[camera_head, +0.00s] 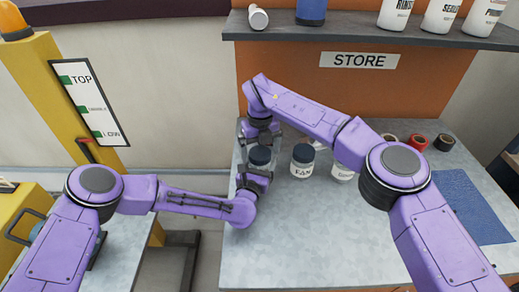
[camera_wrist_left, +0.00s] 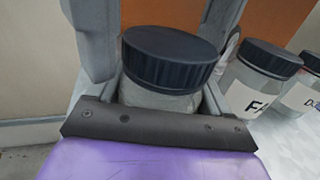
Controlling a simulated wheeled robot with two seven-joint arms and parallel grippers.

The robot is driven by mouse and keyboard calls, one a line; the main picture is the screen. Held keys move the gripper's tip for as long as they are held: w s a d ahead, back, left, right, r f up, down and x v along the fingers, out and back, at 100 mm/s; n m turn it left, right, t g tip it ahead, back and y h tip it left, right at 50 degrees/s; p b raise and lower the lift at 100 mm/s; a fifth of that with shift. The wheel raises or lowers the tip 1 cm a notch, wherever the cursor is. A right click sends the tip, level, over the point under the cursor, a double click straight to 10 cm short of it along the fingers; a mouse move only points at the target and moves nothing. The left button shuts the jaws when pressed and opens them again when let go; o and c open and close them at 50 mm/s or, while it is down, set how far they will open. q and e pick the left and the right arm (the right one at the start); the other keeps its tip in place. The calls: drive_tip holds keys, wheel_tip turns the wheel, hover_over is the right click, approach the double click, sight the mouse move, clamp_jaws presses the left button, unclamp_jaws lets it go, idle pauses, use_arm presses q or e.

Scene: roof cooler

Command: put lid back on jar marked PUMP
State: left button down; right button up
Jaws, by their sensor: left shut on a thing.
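My left gripper (camera_head: 256,172) is shut on a jar with a dark blue ribbed lid (camera_head: 260,156), at the left edge of the grey bench. The jar's pale body (camera_wrist_left: 160,95) shows below the lid in the left wrist view (camera_wrist_left: 167,55). Its label is hidden, so I cannot read whether it says PUMP. The lid appears level over the jar's mouth; I cannot tell whether it is fully seated. My right gripper (camera_head: 259,136) points down just above and behind this lid. Its fingertips are partly hidden, and I cannot tell whether it touches the lid.
A lidded jar marked FAN (camera_head: 302,168) stands just right of the held jar. Another jar (camera_head: 343,173) stands beyond it, partly behind my right arm. Coloured rolls (camera_head: 418,142) and a blue mat (camera_head: 474,205) lie to the right. The STORE shelf (camera_head: 370,36) overhangs behind.

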wheel_tip(320, 180, up, 12)
idle(0.5)
use_arm(q)
unclamp_jaws()
drive_tip(key=shift+s+f, duration=0.1)
drive_tip(key=shift+s, duration=0.25)
drive_tip(key=b+v, duration=0.3)
drive_tip(key=v, duration=0.6)
drive_tip(key=shift+s+a, duration=0.1)
use_arm(e)
wheel_tip(320, 180, down, 3)
drive_tip(key=shift+f, duration=0.15)
use_arm(q)
drive_tip(key=shift+s+a, duration=0.1)
drive_tip(key=shift+s, duration=0.2)
drive_tip(key=shift+a, duration=0.1)
use_arm(e)
drive_tip(key=shift+a, duration=0.1)
